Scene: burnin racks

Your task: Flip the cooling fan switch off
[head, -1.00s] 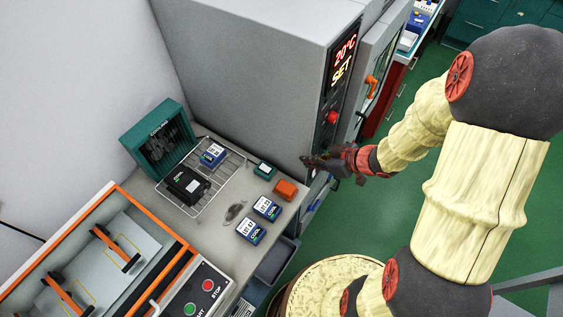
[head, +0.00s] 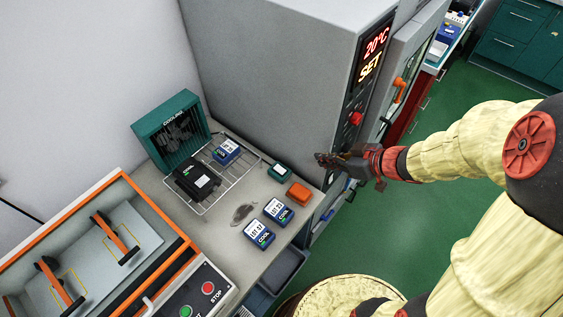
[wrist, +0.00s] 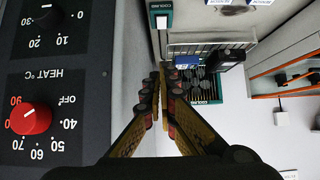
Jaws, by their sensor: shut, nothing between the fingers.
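The cooling fan (head: 172,132) is a teal box with a dark grille and the word COOLING, at the back of the bench. It also shows in the wrist view (wrist: 205,92). A small teal box (head: 280,172) with a pale top sits near the bench's right side, by the oven; it looks like the fan switch, and its setting cannot be read. The wrist view shows it with a white face (wrist: 160,18), beyond and above my fingertips. My gripper (head: 321,159) is shut and empty beside the oven front, apart from the switch box. Its fingers meet in the wrist view (wrist: 159,82).
The tall grey oven (head: 275,60) rises beside my gripper, with a red heat knob (wrist: 30,119) close by. A wire rack (head: 225,185) holds dark and blue blocks. An orange block (head: 299,193) and two blue-and-white blocks lie in front. Green floor is open to the right.

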